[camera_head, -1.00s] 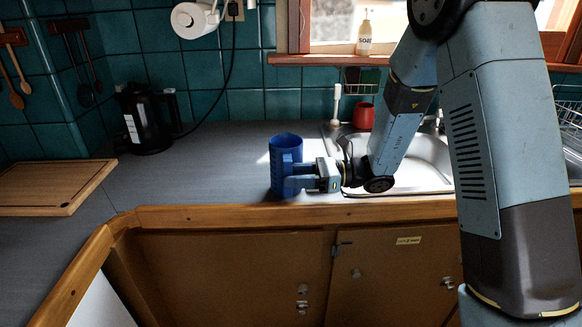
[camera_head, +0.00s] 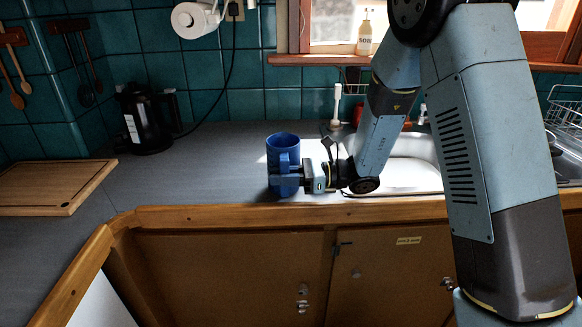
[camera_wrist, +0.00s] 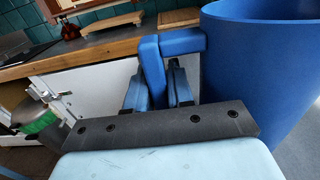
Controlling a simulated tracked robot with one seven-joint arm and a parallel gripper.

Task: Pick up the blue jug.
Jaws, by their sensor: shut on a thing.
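The blue jug (camera_head: 283,146) stands upright at the front of the grey countertop, left of the sink. I cannot tell any gap beneath it. Its handle faces the front. My gripper (camera_head: 288,184) reaches in from the right and is shut on the handle. In the wrist view, the jug (camera_wrist: 262,60) fills the right side, and its handle sits between the two fingers of my gripper (camera_wrist: 157,88). The fingers partly hide the lower part of the handle.
The countertop (camera_head: 215,165) left of the jug is clear. A wooden board (camera_head: 50,185) lies at the far left, and a black kettle (camera_head: 147,125) stands at the back. The sink (camera_head: 410,165) is behind my arm. A wooden edge (camera_head: 220,215) runs along the front.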

